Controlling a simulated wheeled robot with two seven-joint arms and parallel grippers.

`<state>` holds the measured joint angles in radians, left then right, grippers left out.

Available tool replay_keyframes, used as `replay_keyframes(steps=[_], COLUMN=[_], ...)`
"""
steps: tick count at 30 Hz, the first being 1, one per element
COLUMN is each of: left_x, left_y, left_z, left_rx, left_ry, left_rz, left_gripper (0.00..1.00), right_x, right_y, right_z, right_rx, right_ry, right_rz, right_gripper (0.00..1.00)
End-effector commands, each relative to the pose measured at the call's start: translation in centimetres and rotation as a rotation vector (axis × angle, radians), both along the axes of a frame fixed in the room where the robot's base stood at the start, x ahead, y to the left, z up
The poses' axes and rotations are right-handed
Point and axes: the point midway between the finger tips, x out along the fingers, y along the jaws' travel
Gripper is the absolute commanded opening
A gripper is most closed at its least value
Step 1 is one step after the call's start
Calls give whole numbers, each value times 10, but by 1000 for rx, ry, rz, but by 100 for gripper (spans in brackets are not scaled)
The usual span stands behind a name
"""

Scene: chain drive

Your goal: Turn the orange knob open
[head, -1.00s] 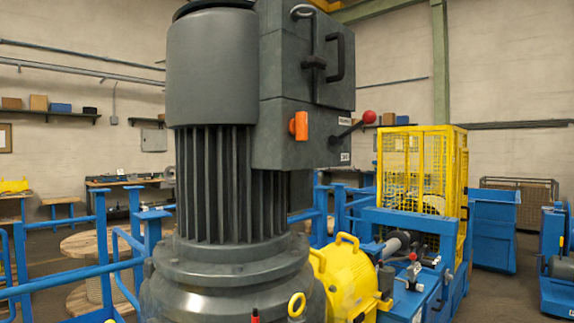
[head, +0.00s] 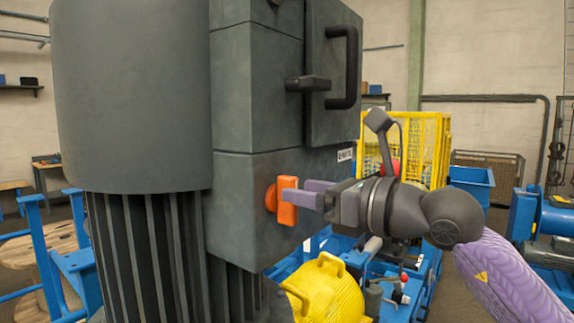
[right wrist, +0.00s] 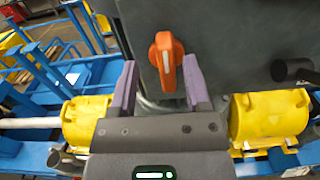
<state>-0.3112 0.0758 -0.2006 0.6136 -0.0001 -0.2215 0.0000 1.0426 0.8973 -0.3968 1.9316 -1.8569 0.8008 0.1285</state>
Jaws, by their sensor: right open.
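The orange knob (head: 287,200) sticks out of the lower part of the grey control box (head: 262,228). Its grip bar stands upright in the head view. In the right wrist view the knob (right wrist: 166,62) shows its round base and bar, just beyond and between my fingertips. My right gripper (head: 312,194) is open, with its purple fingers pointing at the knob from the right. In the right wrist view the right gripper (right wrist: 160,85) has one finger on each side of the knob's line. I cannot tell whether a finger touches it. My left gripper is out of view.
A black door handle (head: 345,68) and a latch (head: 308,84) stick out above the knob. The ribbed grey motor (head: 150,245) stands at left. A yellow motor housing (head: 328,290) and blue frames lie below. A red ball lever sits partly behind my right wrist.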

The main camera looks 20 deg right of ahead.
Motion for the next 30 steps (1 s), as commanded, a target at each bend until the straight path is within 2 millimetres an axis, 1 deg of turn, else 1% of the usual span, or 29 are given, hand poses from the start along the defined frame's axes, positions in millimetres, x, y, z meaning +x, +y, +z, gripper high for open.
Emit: replay_keyframes(steps=[1, 3, 6, 15, 16, 17, 18, 23, 24, 25, 30], left_x=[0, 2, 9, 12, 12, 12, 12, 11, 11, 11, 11], left_y=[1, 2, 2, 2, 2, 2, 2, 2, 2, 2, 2], left_z=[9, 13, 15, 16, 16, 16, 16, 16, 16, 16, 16], left_rx=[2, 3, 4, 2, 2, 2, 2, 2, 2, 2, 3], left_ry=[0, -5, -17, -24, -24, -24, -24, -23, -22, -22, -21], left_rz=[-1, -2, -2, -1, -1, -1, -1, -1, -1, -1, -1], left_gripper=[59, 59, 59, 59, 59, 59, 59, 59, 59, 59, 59], right_x=[7, 15, 22, 25, 25, 25, 25, 25, 25, 25, 25], right_y=[6, 12, 17, 20, 20, 20, 20, 20, 20, 19, 19], right_z=[4, 3, 1, -1, -1, -1, -1, -1, -1, -1, -1], right_rx=[1, 2, 2, 1, 1, 1, 1, 1, 1, 2, 2], right_ry=[2, 2, 3, 2, 2, 2, 2, 2, 2, 3, 3], right_rz=[3, 2, 1, 1, 1, 1, 1, 1, 1, 1, 1], right_gripper=[62, 62, 62, 62, 60, 53, 45, 11, 2, 0, 0])
